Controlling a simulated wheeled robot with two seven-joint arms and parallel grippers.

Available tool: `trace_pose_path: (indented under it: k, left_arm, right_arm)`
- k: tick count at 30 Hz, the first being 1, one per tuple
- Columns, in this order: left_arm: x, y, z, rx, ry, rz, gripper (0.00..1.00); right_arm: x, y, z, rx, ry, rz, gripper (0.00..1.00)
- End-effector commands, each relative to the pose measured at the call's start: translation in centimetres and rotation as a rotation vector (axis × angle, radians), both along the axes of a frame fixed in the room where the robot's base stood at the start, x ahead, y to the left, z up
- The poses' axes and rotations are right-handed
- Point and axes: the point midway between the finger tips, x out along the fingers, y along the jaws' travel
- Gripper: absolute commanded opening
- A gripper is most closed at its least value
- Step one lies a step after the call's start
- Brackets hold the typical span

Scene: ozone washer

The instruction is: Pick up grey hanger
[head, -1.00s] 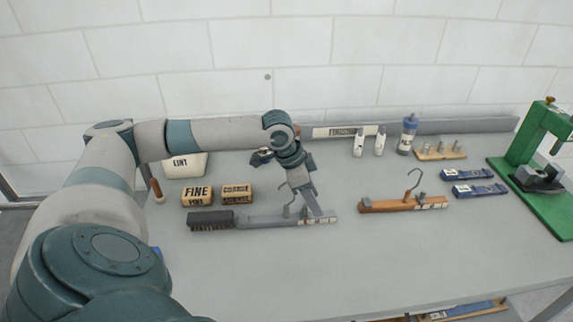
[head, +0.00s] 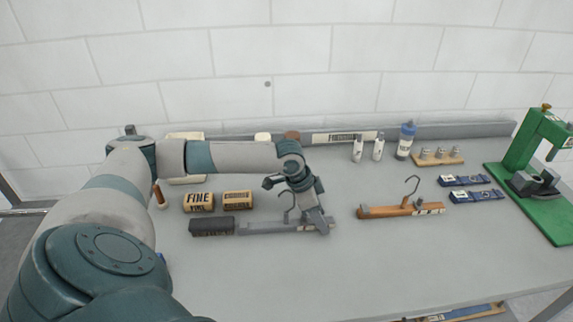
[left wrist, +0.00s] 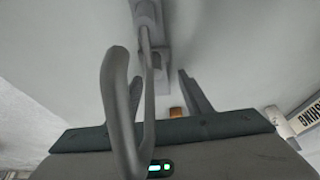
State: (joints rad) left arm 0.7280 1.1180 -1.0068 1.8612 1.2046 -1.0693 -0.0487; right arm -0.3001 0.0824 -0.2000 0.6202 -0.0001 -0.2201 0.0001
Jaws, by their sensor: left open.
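The grey hanger (head: 268,227) lies on the table with its hook pointing up. My left gripper (head: 318,222) is open and low over the right part of the hanger, and hides some of it in the head view. In the left wrist view the grey hook (left wrist: 118,100) stands large and close to the camera. The hanger's bar (left wrist: 148,18) runs away at the top. One gripper finger (left wrist: 195,92) shows to the right of the hook. I cannot tell whether the fingers touch the hanger. My right gripper is not in view.
A dark brush-like block (head: 212,226) touches or adjoins the hanger's left end. A brown hanger (head: 385,211) lies to the right. Boxes (head: 198,201), bottles (head: 405,140), blue packets (head: 470,190) and a green press (head: 530,160) stand around. The front of the table is clear.

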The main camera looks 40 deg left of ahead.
Motion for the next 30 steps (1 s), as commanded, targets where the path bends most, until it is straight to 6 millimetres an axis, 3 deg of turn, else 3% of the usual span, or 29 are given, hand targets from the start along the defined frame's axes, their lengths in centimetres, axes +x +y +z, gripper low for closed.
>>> trace_pose_path:
  k: [14, 15, 21, 30]
  left_arm:
    - [0.04, -0.04, -0.24, 0.0, 0.0, -0.001, 0.45]
    - [0.04, -0.03, -0.23, 0.0, 0.0, -0.001, 0.43]
    - [0.04, -0.03, -0.22, 0.0, 0.0, -0.001, 0.0]
    - [0.08, -0.02, -0.1, 0.0, -0.002, -0.001, 0.0]
  right_arm:
    - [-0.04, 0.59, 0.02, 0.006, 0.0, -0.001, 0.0]
    - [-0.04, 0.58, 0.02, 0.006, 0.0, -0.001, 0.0]
    - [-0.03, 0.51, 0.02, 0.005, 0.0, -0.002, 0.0]
    - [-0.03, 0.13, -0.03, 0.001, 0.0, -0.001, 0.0]
